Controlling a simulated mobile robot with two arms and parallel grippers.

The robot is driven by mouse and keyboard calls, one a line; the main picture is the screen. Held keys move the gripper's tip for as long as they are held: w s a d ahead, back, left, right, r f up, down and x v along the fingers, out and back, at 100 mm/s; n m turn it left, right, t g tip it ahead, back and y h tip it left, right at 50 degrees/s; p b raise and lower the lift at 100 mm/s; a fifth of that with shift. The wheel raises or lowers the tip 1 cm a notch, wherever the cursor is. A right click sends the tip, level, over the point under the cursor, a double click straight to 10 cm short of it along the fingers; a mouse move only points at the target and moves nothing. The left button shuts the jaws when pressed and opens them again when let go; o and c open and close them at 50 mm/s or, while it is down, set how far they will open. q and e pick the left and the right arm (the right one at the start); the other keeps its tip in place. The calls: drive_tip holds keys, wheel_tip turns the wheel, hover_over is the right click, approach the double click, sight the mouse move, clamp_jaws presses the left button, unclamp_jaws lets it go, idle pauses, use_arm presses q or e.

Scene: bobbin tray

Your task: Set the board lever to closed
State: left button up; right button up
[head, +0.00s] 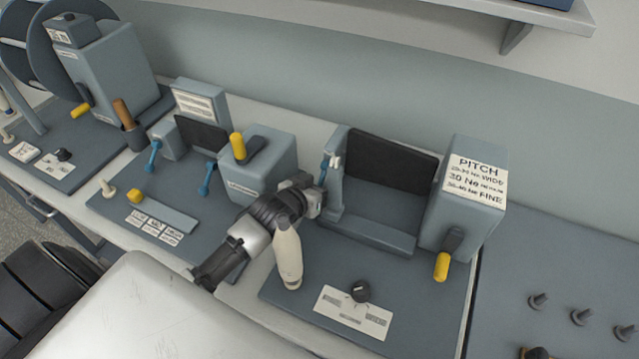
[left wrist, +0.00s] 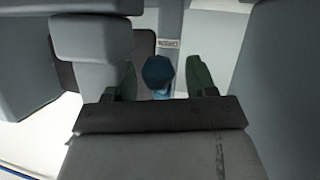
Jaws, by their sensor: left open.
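A blue lever (head: 324,166) stands at the left post of the grey board holder (head: 370,232), beside its dark upright panel (head: 392,163). My left gripper (head: 318,188) is at this lever, close against the left post. In the left wrist view the lever's blue knob (left wrist: 158,71) lies between the two dark green fingers of my left gripper (left wrist: 165,80). The fingers are open, with a visible gap on the right side of the knob. The lever's lower part is mostly hidden. My right gripper is not in view.
A grey box with a PITCH label (head: 475,180) and a yellow-handled lever (head: 442,266) stands right of the holder. A black dial (head: 361,291) sits in front. Another station with a yellow-topped lever (head: 238,146) and blue levers (head: 207,178) is to the left.

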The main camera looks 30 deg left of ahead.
use_arm(q)
drive_tip(key=shift+w, duration=0.2)
clamp_jaws()
idle(0.3)
